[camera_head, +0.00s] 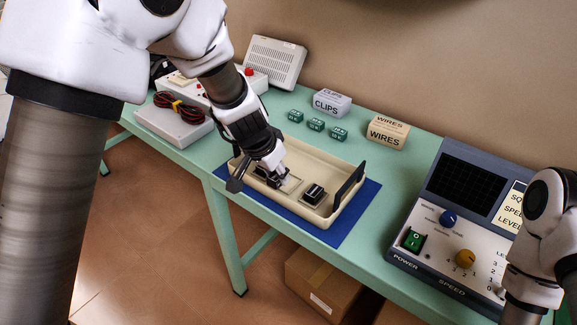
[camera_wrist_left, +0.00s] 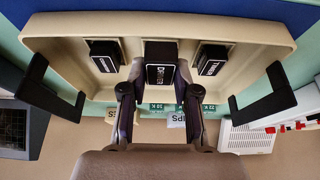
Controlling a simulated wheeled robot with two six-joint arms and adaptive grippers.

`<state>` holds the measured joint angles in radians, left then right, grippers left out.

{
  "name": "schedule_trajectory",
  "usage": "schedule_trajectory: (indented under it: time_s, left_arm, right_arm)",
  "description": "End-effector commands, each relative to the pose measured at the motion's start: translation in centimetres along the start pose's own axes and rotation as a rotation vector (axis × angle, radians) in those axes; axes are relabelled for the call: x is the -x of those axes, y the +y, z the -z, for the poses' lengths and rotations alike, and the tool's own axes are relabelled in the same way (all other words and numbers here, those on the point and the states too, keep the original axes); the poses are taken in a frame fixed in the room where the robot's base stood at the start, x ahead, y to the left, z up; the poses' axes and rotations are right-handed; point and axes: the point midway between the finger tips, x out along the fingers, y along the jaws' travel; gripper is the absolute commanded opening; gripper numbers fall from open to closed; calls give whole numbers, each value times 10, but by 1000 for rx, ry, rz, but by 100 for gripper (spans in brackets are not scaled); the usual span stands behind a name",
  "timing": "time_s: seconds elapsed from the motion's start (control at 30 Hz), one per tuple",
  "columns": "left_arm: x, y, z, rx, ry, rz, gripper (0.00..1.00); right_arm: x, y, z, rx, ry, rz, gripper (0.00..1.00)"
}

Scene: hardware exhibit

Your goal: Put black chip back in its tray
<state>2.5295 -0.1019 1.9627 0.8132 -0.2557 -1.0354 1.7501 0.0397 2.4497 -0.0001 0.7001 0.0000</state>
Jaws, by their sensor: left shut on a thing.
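The cream tray (camera_head: 283,205) with black end handles lies on a blue mat (camera_head: 357,215) on the green table. My left gripper (camera_head: 274,177) reaches down into the tray and is shut on a black chip, mostly hidden by the fingers in the head view. In the left wrist view, the held black chip (camera_wrist_left: 160,72) with a white label is between the fingertips (camera_wrist_left: 154,88), over the middle of the tray. One black chip (camera_wrist_left: 104,56) sits to its left and another black chip (camera_wrist_left: 212,59) to its right. I cannot tell whether the held chip touches the tray floor.
Green blocks (camera_head: 315,124), a CLIPS box (camera_head: 332,103) and a WIRES box (camera_head: 387,133) stand behind the tray. A control panel (camera_head: 440,240) stands to the right. A grey box with cable (camera_head: 174,122) is at the left. My right arm (camera_head: 540,240) shows at the right edge.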

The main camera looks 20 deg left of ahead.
Motion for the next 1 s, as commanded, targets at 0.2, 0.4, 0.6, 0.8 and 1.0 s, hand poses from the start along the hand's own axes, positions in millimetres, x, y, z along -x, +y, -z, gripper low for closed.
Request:
schedule_trajectory:
  time_s: [0.2, 0.4, 0.6, 0.8, 1.0]
  left_arm:
    - [-13, -1, 32, 0, 0, 1, 0]
    - [-45, -1, 30, 3, -3, -1, 0]
    - [-54, -1, 26, 0, 1, 1, 0]
    - [-56, -1, 25, 0, 1, 1, 0]
    - [-61, -1, 23, 1, 1, 1, 0]
  right_arm:
    - [22, 0, 0, 0, 0, 0, 40]
    - [17, 0, 0, 0, 0, 0, 40]
    - [16, 0, 0, 0, -1, 0, 40]
    - [12, 0, 0, 0, 0, 0, 40]
    - [6, 0, 0, 0, 0, 0, 40]
